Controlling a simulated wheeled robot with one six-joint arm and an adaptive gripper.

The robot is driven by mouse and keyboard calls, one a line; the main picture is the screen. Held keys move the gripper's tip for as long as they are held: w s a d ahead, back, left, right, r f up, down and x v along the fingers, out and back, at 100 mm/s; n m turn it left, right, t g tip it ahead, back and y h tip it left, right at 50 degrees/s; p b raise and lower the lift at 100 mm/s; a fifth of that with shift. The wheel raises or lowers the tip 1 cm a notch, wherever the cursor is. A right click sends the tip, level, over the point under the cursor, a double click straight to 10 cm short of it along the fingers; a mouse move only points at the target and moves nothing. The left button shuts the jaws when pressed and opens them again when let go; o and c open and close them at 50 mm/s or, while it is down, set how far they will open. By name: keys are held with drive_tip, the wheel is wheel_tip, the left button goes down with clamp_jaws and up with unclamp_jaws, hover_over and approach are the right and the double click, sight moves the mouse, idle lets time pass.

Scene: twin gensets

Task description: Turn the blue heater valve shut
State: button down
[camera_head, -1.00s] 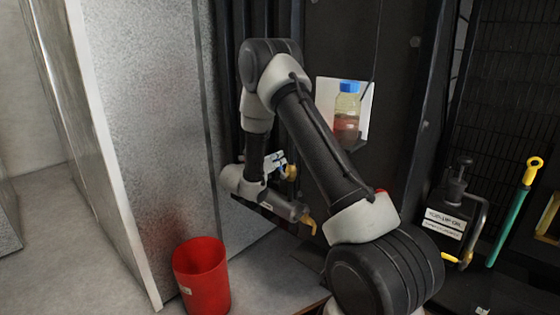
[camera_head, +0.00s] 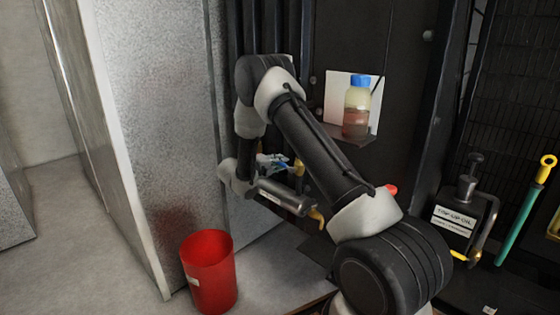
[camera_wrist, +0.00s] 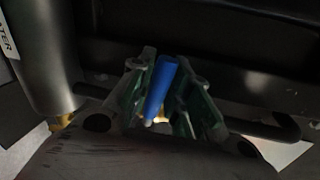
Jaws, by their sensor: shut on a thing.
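The blue valve handle (camera_wrist: 161,88) shows in the wrist view as a bright blue lever, tilted slightly, between the fingers of my gripper (camera_wrist: 168,78). The fingers are shut on it, one on each side. In the head view my gripper (camera_head: 277,163) is small and partly hidden by my arm, with a bit of blue at its tips. The heater (camera_head: 284,197) is a grey cylinder with a white label, lying beside the gripper. The heater (camera_wrist: 40,60) also fills the left of the wrist view. The valve body is mostly hidden; a yellow fitting (camera_head: 299,169) shows near the fingertips.
A yellow fitting (camera_head: 317,215) sits at the heater's right end. A bottle with a blue cap (camera_head: 357,110) stands on a small shelf above. A red bucket (camera_head: 212,275) is on the floor. A grey metal cabinet (camera_head: 165,130) stands close on the left.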

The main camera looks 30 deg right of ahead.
drive_tip(key=shift+w+f+n+g, duration=0.1)
drive_tip(key=shift+f+n+g, duration=0.2)
drive_tip(key=shift+f+n, duration=0.35)
drive_tip(key=c, duration=1.3)
unclamp_jaws()
drive_tip(key=v, duration=1.2)
drive_tip(key=shift+a, duration=0.1)
